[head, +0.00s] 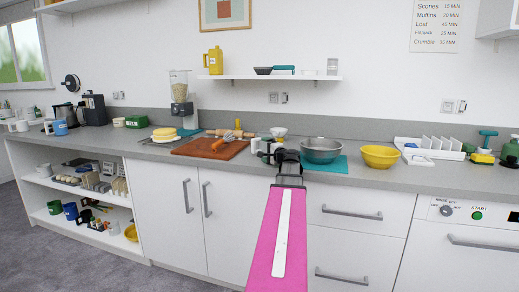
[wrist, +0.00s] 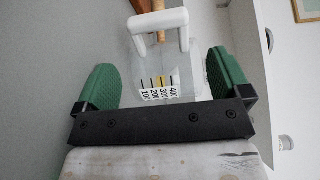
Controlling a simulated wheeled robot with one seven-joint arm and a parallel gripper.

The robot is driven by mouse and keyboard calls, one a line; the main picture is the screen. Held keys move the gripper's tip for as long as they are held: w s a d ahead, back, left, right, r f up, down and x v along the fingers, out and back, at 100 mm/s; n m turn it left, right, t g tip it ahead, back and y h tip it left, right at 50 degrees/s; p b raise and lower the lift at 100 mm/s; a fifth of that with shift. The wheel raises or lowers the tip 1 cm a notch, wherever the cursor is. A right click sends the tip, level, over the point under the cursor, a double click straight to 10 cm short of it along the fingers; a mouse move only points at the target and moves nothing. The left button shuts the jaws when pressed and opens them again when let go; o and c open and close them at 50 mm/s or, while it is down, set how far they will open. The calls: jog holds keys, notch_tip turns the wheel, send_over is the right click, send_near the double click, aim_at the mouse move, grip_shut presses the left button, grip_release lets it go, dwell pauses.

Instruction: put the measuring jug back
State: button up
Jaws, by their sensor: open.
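The clear measuring jug (wrist: 200,82) has a white handle and a printed scale of 100 to 400. In the wrist view it sits between the two green finger pads of my gripper (wrist: 165,76), handle towards the top of the picture. The gripper is open, and I cannot tell whether either pad touches the jug. In the head view my gripper (head: 284,156) is over the counter front, beside the teal bowl mat. The jug there is small and partly hidden by the gripper.
A wooden board (head: 207,148) lies to the left. The wall shelf (head: 270,77) holds a yellow jug (head: 213,61) and small dishes, with bare stretches between.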

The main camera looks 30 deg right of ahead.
notch_tip(320, 180, up, 8)
jog(key=shift+w, duration=0.15)
jog(key=shift+f, duration=0.1)
dwell(1.0)
